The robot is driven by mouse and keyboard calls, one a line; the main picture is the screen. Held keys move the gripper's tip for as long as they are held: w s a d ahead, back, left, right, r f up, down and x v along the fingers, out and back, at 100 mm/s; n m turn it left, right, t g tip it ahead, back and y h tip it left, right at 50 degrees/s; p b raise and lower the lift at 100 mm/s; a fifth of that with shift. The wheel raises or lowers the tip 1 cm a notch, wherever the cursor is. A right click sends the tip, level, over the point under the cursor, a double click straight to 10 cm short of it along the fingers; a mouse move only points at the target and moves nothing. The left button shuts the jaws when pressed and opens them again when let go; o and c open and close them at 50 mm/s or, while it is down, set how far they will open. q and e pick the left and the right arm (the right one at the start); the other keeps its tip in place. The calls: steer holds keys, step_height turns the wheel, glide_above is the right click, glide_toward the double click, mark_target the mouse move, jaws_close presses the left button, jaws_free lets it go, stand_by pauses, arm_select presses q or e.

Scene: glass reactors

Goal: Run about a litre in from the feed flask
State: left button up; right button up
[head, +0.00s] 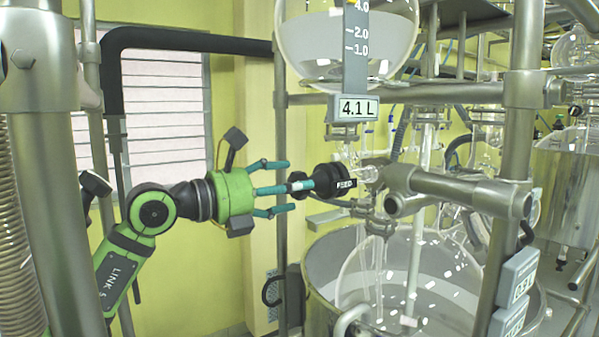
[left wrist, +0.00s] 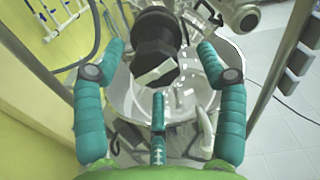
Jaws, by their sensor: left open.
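The feed flask (head: 300,40) is a round glass vessel at the top of the head view, with a level scale and a display (head: 356,108) reading 4.1 L. Below it the black feed valve knob (head: 333,181), marked FEED, points left from a glass fitting. My left gripper (head: 290,188) is open, its teal fingers spread just left of the knob. In the left wrist view the knob (left wrist: 156,42) lies between and beyond the fingertips. I cannot tell whether any finger touches it. The glass reactor (head: 440,275) stands below in a metal bath. My right gripper is not in view.
A steel frame post (head: 515,130) and a horizontal clamp bar (head: 455,190) stand right of the knob. A dark upright post (head: 280,120) is behind the gripper. A small display box (head: 518,275) hangs at lower right. Free space lies left of the knob, around my forearm.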

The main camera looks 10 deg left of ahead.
arm_select(q)
steer(key=x, duration=0.2)
steer(key=shift+w+f+p, duration=0.15)
steer(key=shift+w+p, duration=0.2)
steer(key=shift+w, duration=0.1)
steer(key=shift+w+f, duration=0.1)
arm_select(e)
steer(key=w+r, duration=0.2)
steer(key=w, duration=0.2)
arm_select(q)
steer(key=c, duration=1.2)
steer(key=shift+o, duration=0.2)
steer(key=m+b, duration=0.3)
steer(key=m, duration=0.1)
steer(key=m+b, duration=0.3)
steer(key=m, duration=0.2)
steer(key=shift+m, duration=0.3)
steer(key=m+b, duration=0.1)
steer(key=m, duration=0.2)
steer(key=shift+m, duration=0.3)
steer(key=m+b, duration=0.1)
steer(key=m, duration=0.2)
steer(key=shift+m, duration=0.3)
steer(key=m, duration=0.4)
steer(key=shift+m+b, duration=0.35)
steer(key=shift+m, duration=1.75)
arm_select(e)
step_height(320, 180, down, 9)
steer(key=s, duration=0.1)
